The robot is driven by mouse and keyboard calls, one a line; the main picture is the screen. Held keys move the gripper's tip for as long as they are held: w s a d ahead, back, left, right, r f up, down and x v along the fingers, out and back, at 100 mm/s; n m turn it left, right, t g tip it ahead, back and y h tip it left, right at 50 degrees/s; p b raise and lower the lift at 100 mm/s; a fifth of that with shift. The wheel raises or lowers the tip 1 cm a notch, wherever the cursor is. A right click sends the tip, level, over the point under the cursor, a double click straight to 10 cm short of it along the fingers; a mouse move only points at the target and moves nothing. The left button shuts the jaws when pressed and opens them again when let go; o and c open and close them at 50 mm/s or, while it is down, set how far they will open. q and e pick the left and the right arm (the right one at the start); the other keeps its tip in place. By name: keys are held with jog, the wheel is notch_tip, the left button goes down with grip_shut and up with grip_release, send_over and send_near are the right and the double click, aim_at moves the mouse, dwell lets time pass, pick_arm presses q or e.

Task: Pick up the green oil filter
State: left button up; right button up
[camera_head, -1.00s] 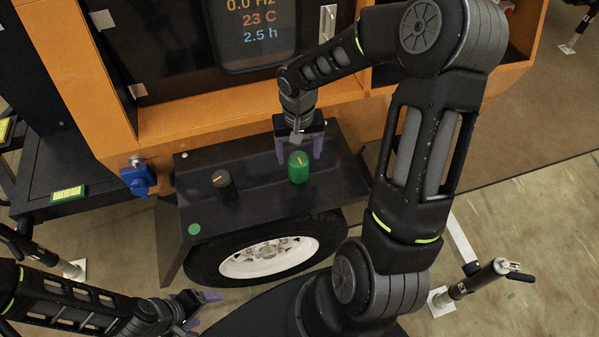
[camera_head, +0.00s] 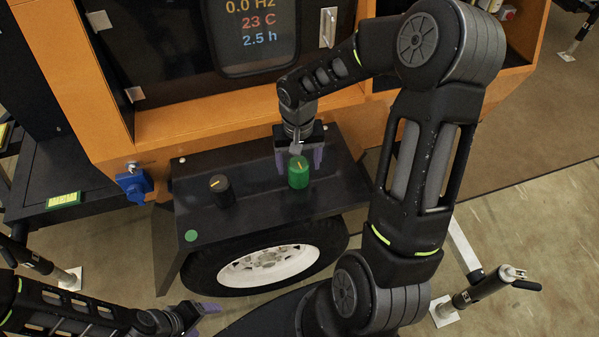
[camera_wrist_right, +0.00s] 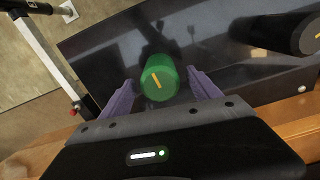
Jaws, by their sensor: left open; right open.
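The green oil filter (camera_head: 299,173) stands upright on the black fender (camera_head: 255,213), a short cylinder with an orange mark on top. My right gripper (camera_head: 299,160) is open just behind and above it, its purple fingers pointing down. In the right wrist view the filter (camera_wrist_right: 159,78) shows in front of the gap between the two open purple fingers (camera_wrist_right: 156,100). I cannot tell whether either finger touches it. My left gripper (camera_head: 203,320) is open and empty at the lower left, away from the filter.
A black oil filter (camera_head: 221,191) stands left of the green one, and shows at the upper right in the wrist view (camera_wrist_right: 290,33). A green dot (camera_head: 192,236) marks the fender's left corner. The orange cabinet (camera_head: 200,128) rises behind; a wheel (camera_head: 268,266) is below.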

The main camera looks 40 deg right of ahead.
dwell(0.7)
jog(key=c, duration=1.6)
jog(key=shift+o, duration=0.2)
jog(key=shift+r+p, duration=2.3)
jog(key=shift+r, duration=1.25)
